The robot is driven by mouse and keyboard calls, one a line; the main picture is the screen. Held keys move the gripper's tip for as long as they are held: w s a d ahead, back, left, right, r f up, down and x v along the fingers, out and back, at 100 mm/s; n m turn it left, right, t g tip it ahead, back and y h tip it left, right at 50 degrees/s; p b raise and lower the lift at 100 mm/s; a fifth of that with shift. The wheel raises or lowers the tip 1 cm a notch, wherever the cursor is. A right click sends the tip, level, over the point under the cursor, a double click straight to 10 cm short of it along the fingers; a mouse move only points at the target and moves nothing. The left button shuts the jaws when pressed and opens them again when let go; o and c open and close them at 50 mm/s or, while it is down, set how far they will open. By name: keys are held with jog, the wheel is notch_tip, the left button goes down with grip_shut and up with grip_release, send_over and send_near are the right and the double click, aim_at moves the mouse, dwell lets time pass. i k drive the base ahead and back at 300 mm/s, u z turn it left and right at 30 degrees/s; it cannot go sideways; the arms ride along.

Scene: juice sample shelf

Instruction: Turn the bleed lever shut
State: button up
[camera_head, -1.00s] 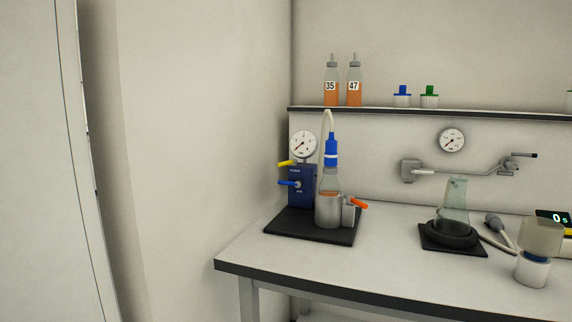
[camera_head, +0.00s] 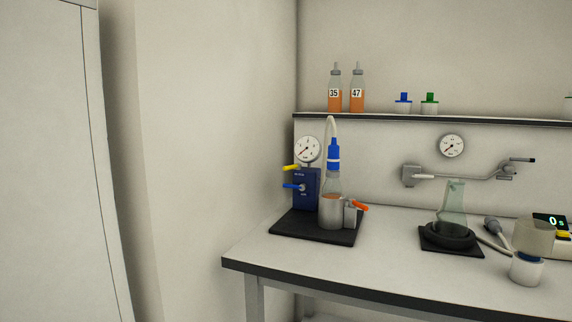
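A dark blue valve block (camera_head: 308,200) stands on a black base plate (camera_head: 278,226) at the left end of the bench. A yellow lever (camera_head: 291,168) and a blue lever (camera_head: 291,187) both stick out to its left, the yellow one above the blue one. An orange lever (camera_head: 360,206) sits on a grey block (camera_head: 350,216) to the right of a metal cup. The labels are too small to read, so I cannot tell which is the bleed lever. A round gauge (camera_head: 307,149) tops the block. My gripper is not in view.
A blue-capped bottle (camera_head: 333,182) stands in the metal cup (camera_head: 331,212) with a hose above it. A glass flask (camera_head: 451,205) stands to the right. A shelf (camera_head: 450,119) holds bottles 35 and 47. A wall (camera_head: 210,170) is close on the left.

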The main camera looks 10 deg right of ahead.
aim_at(298, 166)
jog(key=u, duration=0.6)
jog(key=k, duration=1.25)
jog(key=z, duration=0.35)
jog(key=i, duration=1)
jog(key=z, duration=0.1)
